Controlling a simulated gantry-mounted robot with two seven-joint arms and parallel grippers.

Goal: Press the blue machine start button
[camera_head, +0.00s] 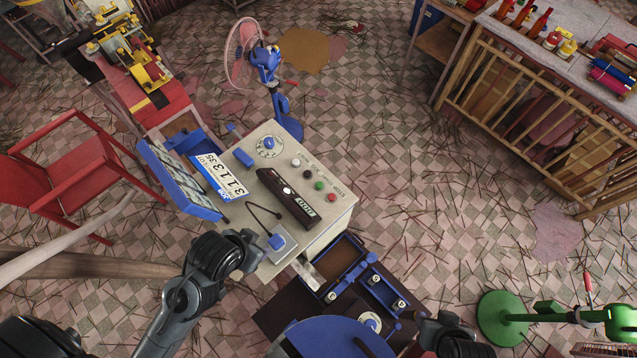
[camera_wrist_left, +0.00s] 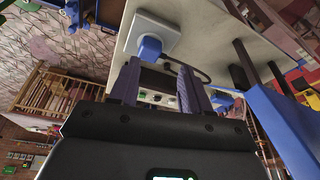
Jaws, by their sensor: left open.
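The blue machine's cream control box (camera_head: 262,180) stands in the middle of the head view. Its top carries a row of round buttons: white, dark, a green button (camera_head: 319,185) and a red button (camera_head: 331,197). The lettering beside them is too small to read. My left gripper (camera_head: 243,248) is at the box's near left edge, beside the blue plug (camera_head: 277,241) and apart from the buttons. In the left wrist view my left gripper (camera_wrist_left: 160,70) is open and empty, with the green button (camera_wrist_left: 142,95) showing between its fingers.
Blue extruder parts (camera_head: 380,290) lie below the box. The floor to the right is open, with scattered sticks.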

